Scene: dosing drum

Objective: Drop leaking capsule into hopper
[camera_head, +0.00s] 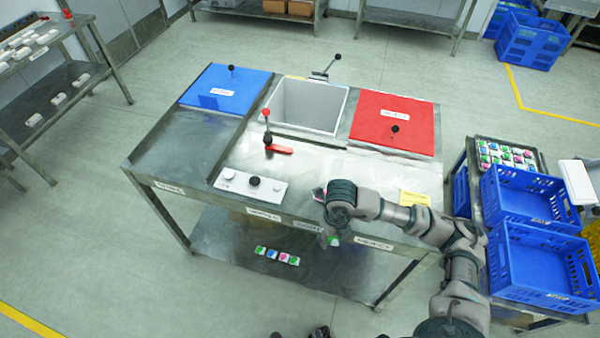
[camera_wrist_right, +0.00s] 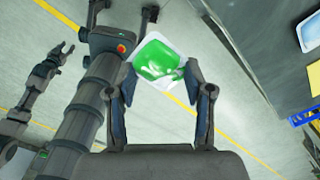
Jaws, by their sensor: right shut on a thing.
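A capsule with green fill and a white, slightly smeared shell (camera_wrist_right: 158,60) is between the fingers of my right gripper (camera_wrist_right: 160,80). In the head view my right gripper (camera_head: 330,236) hangs just off the table's front edge, and the green of the capsule (camera_head: 335,241) shows at its tip. The fingers touch the capsule on both sides; whether it leaks is not clear. An open, pale square hopper (camera_head: 305,104) is set in the back middle of the table, well away from the gripper. What seems to be my left gripper (camera_wrist_right: 62,52) shows small at the left in the wrist view.
A blue lid (camera_head: 226,88) and a red lid (camera_head: 393,122) flank the hopper. A red-handled lever (camera_head: 278,148) and a control panel (camera_head: 250,185) stand in front. Several capsules (camera_head: 277,256) lie on the lower shelf. Blue crates (camera_head: 540,265) and a capsule tray (camera_head: 482,147) are at right.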

